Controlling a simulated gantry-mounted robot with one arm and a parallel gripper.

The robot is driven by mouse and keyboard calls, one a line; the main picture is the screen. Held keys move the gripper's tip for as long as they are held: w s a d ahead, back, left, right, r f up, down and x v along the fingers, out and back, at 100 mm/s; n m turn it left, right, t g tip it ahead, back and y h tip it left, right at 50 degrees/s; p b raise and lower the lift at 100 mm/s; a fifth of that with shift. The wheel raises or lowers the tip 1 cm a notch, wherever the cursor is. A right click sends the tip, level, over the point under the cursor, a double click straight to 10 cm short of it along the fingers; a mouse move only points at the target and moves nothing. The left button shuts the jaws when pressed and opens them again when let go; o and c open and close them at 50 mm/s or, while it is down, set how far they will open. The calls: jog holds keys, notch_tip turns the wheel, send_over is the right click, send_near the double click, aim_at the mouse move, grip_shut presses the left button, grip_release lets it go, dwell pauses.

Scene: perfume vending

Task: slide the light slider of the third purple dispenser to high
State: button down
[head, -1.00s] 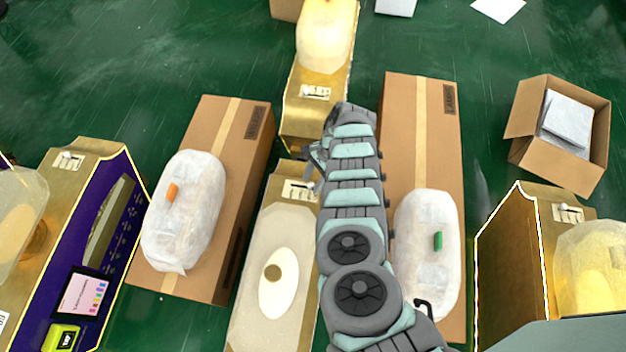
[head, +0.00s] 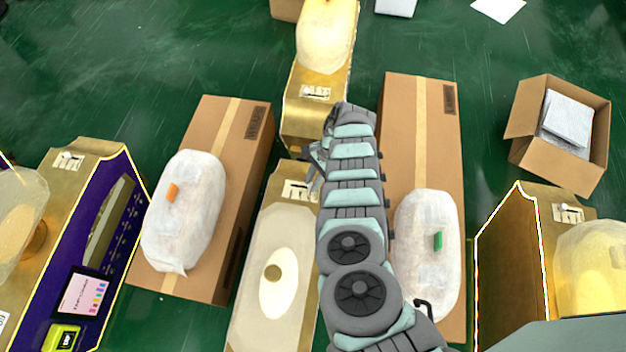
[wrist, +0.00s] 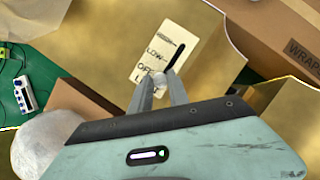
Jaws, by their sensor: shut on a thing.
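The gold-topped middle dispenser (head: 270,200) stands near the centre of the head view; the colour of its front is hidden. Its light slider plate (head: 297,190) is cream, partly beside my gripper. In the wrist view the plate (wrist: 152,45) shows a dark slot and the words LOW and OFF; its upper end is not clearly readable. My gripper (wrist: 160,84) is shut on the small pale slider knob (wrist: 160,78), near the plate's lower part. In the head view my gripper (head: 314,165) is mostly hidden by my arm.
A purple-fronted gold dispenser (head: 115,225) stands at left, with another gold dispenser (head: 515,240) at right and one (head: 302,115) behind. Cardboard boxes (head: 225,130) (head: 400,120) with wrapped bundles flank the middle dispenser. An open box (head: 525,115) is at right.

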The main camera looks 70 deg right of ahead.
dwell(0.7)
jog(key=w+b, duration=0.2)
jog(key=w+a+b, duration=0.1)
jog(key=w+b, duration=0.1)
jog(key=w, duration=0.1)
jog(key=shift+w+f, duration=0.2)
jog(key=shift+w, duration=0.1)
jog(key=shift+w+a+r, duration=0.1)
jog(key=shift+w, duration=0.25)
jog(key=shift+s, duration=0.1)
jog(key=c, duration=1.3)
grip_release()
jog(key=shift+w+r, duration=0.1)
jog(key=shift+w, duration=0.1)
jog(key=shift+s, duration=0.1)
jog(key=shift+r, duration=0.1)
jog(key=p+v, duration=0.3)
jog(key=v, duration=0.7)
jog(key=shift+s+r, duration=0.1)
jog(key=shift+r, duration=0.15)
